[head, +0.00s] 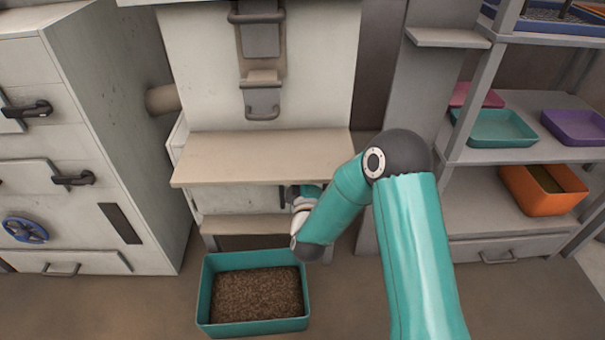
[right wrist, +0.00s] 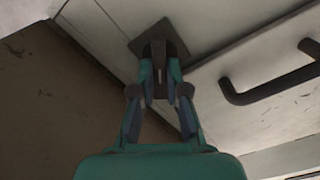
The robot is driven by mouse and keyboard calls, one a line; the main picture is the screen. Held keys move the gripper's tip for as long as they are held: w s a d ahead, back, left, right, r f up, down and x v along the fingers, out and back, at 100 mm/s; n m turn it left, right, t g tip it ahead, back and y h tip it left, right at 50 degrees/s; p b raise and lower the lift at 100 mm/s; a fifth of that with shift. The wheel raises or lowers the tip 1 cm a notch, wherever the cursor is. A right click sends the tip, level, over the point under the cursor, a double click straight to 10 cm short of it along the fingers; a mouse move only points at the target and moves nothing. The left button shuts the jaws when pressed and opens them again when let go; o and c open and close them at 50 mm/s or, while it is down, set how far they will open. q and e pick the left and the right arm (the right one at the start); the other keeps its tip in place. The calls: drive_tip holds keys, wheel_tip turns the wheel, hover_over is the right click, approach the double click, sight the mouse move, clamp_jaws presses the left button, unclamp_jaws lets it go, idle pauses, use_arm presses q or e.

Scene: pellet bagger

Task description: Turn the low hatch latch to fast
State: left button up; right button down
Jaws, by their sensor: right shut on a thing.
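The low hatch (head: 238,199) is a pale panel beneath the wooden ledge of the bagger; it also shows in the right wrist view (right wrist: 225,105). The dark latch (right wrist: 158,45) sits on a square plate beside the hatch's edge. My right gripper (right wrist: 160,82) is shut on the latch's lever, with a fingertip on each side of it. In the head view my teal right arm reaches under the ledge, and the gripper (head: 290,194) is mostly hidden behind it. Whether the latch stands at fast I cannot tell. My left gripper is not in view.
A dark pull handle (right wrist: 270,82) stands out close to the right of the gripper. The wooden ledge (head: 262,160) overhangs the hatch. A teal bin of brown pellets (head: 204,290) stands on the floor below. Shelves with trays (head: 500,150) are at right, a grey cabinet (head: 120,170) at left.

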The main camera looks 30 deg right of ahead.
drive_tip(key=shift+w+a+f+n+b, duration=0.1)
drive_tip(key=shift+n, duration=1.05)
drive_tip(key=shift+w+a+f+n+b, duration=0.1)
drive_tip(key=shift+a+n, duration=0.05)
drive_tip(key=shift+n, duration=0.95)
drive_tip(key=shift+a+f+n+b, duration=0.1)
drive_tip(key=shift+n, duration=1.05)
drive_tip(key=c, duration=1.2)
unclamp_jaws()
drive_tip(key=shift+f, duration=0.1)
drive_tip(key=shift+d, duration=0.1)
drive_tip(key=shift+s, duration=0.1)
drive_tip(key=v, duration=1.2)
drive_tip(key=shift+d, duration=0.1)
